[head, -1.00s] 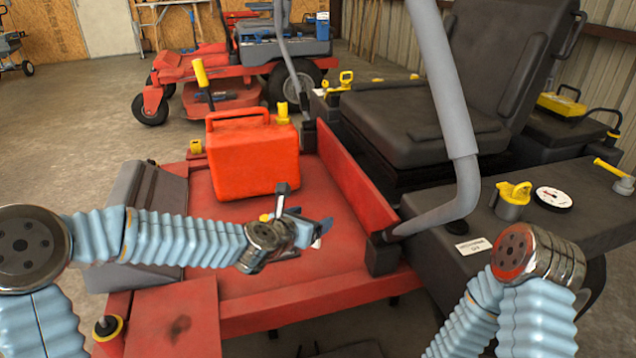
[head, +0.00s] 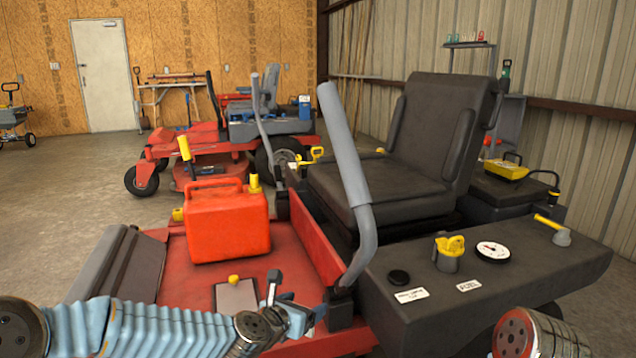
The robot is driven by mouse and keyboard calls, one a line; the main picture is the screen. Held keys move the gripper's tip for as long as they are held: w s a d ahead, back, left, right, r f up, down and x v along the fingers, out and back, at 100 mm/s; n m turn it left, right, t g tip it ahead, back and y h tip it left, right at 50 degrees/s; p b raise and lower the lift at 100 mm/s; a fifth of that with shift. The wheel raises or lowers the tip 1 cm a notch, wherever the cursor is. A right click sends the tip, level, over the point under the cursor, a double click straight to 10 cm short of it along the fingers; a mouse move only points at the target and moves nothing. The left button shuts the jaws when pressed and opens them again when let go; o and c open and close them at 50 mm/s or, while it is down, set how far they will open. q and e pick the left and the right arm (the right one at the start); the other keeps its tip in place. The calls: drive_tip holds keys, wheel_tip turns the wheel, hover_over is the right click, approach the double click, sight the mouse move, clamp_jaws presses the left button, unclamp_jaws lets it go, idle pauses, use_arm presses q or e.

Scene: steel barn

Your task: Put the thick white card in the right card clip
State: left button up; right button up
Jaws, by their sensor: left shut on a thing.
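My left gripper (head: 308,312) is low in the head view, over the front right part of the red mower deck. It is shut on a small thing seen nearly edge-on. Only a pale sliver (head: 320,313) shows at the fingertips, which fits the thick white card; the fingers hide the rest. A flat light-grey plate with a yellow knob (head: 235,298) lies on the deck just left of the gripper. It may be a card clip, but I cannot tell which one. My right arm shows only as a joint at the bottom right; its gripper is out of view.
A red fuel can (head: 228,226) stands on the deck (head: 285,262) behind the plate. A grey lever (head: 350,180) rises right of my left gripper. The black side panel (head: 520,270) bears white labels, a yellow cap and a gauge (head: 493,251). A black seat (head: 385,190) stands behind.

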use_arm(q)
drive_tip(key=s+a+f+n+y, duration=0.2)
drive_tip(key=s+a+f+y, duration=0.1)
drive_tip(key=a+f, duration=0.4)
drive_tip(key=s+a+f+n+t+y+p, duration=0.1)
drive_tip(key=s+a+f+n+y, duration=0.2)
drive_tip(key=a+f, duration=0.4)
drive_tip(key=s+a, duration=0.1)
drive_tip(key=a, duration=0.1)
drive_tip(key=shift+s+a+f+t, duration=0.15)
drive_tip(key=shift+a+f+t, duration=0.1)
drive_tip(key=shift+a+t, duration=0.05)
use_arm(e)
drive_tip(key=shift+s+r, duration=0.2)
drive_tip(key=shift+r, duration=0.3)
